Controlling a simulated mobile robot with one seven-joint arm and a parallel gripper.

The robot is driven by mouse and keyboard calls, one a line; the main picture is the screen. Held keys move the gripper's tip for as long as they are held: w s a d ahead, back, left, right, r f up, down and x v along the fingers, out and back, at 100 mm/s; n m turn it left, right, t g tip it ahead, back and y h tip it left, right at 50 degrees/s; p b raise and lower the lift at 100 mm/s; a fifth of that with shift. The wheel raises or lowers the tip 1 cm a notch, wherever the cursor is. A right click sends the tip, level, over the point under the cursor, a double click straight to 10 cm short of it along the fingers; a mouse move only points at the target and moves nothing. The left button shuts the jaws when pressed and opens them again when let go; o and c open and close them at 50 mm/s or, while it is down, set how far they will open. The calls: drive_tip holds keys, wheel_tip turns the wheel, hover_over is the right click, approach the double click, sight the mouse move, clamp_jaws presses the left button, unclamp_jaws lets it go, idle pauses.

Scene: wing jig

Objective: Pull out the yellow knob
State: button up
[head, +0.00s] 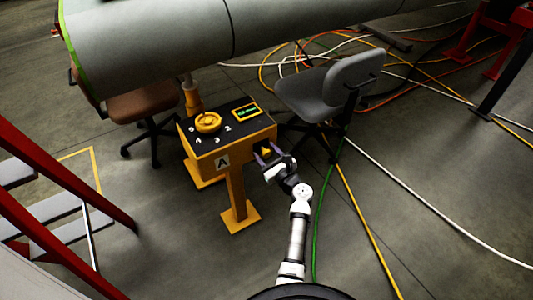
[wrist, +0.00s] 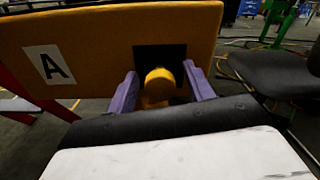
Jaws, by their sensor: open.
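The yellow knob (wrist: 159,84) sticks out of a dark square recess on the side of a yellow control box, close in front of me in the wrist view. It also shows small in the head view (head: 266,151). My gripper (wrist: 163,88) is open, with one purple finger on each side of the knob. I cannot tell whether either finger touches it. In the head view my gripper (head: 268,154) is at the right-hand side of the box. The yellow box (head: 225,157) stands on a post and carries a label A.
On the box top are a yellow dial (head: 208,122) and a small green display (head: 246,113). A grey chair (head: 318,92) stands close behind on the right, a brown chair (head: 146,104) on the left. Cables (head: 362,225) cross the floor. A large grey wing part (head: 150,45) hangs above.

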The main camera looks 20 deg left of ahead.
sight(268, 155)
clamp_jaws()
drive_tip(key=shift+p+v, duration=0.65)
drive_tip(key=shift+v, duration=0.9)
drive_tip(key=shift+s, duration=0.1)
unclamp_jaws()
drive_tip(key=shift+d, duration=0.15)
drive_tip(key=b+v, duration=0.1)
drive_tip(key=v, duration=1.3)
